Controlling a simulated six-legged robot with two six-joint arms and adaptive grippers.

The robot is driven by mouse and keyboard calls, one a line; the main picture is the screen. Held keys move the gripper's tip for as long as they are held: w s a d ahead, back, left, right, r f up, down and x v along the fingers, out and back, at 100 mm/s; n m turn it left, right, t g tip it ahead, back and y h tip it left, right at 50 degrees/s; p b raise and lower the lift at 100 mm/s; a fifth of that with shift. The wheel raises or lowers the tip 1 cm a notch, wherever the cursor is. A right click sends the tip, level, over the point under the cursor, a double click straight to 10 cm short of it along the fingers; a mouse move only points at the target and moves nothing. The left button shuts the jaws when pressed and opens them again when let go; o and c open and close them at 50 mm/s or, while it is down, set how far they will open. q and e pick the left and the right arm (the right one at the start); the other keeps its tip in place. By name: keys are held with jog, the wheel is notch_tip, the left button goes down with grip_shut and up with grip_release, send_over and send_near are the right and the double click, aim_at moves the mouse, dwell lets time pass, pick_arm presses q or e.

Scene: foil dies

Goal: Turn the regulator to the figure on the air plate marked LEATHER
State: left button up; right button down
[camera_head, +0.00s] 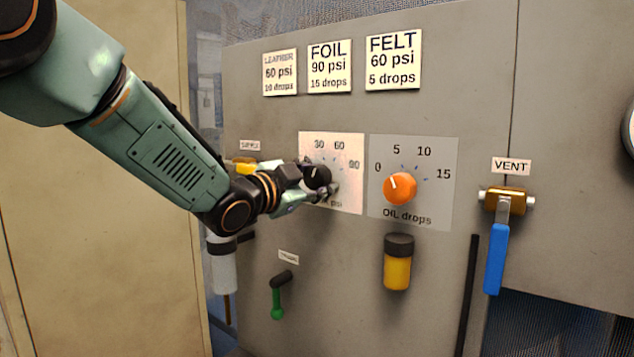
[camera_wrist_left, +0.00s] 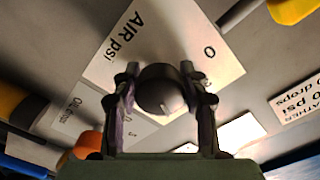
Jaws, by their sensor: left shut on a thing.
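The black regulator knob (camera_head: 318,175) sits on the white air plate (camera_head: 345,199), which reads 30, 60 and 90 in the head view. My left gripper (camera_head: 313,184) is shut on the knob, with a finger on either side in the wrist view (camera_wrist_left: 164,86). The knob (camera_wrist_left: 157,88) has a white pointer line facing the bottom of the wrist view, away from the 0 and the words AIR psi. I cannot tell exactly which figure it meets. The LEATHER card (camera_head: 279,73) reads 60 psi, 10 drops. My right gripper is not in view.
Right of the air plate is the oil plate with an orange knob (camera_head: 400,188). A yellow cup (camera_head: 398,265) hangs below it. A blue-handled VENT valve (camera_head: 496,258) is farther right, and a green-ended lever (camera_head: 278,298) is lower left. FOIL (camera_head: 329,67) and FELT (camera_head: 393,63) cards are above.

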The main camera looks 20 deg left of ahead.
aim_at(311, 177)
pick_arm(q)
jog(key=shift+r, duration=0.15)
jog(key=o, duration=1.2)
jog(key=shift+s+d+r, duration=0.1)
jog(key=shift+s+r, duration=0.05)
jog(key=shift+s, duration=0.2)
jog(key=shift+c, duration=0.2)
jog(key=shift+w+f, duration=0.2)
jog(key=shift+w, duration=0.05)
jog(key=shift+s+a, duration=0.25)
jog(key=v, duration=0.5)
jog(key=shift+s+r, duration=0.15)
jog(key=shift+s, duration=0.2)
jog(key=shift+s+a, duration=0.3)
jog(key=shift+s, duration=0.25)
jog(key=shift+d, duration=0.1)
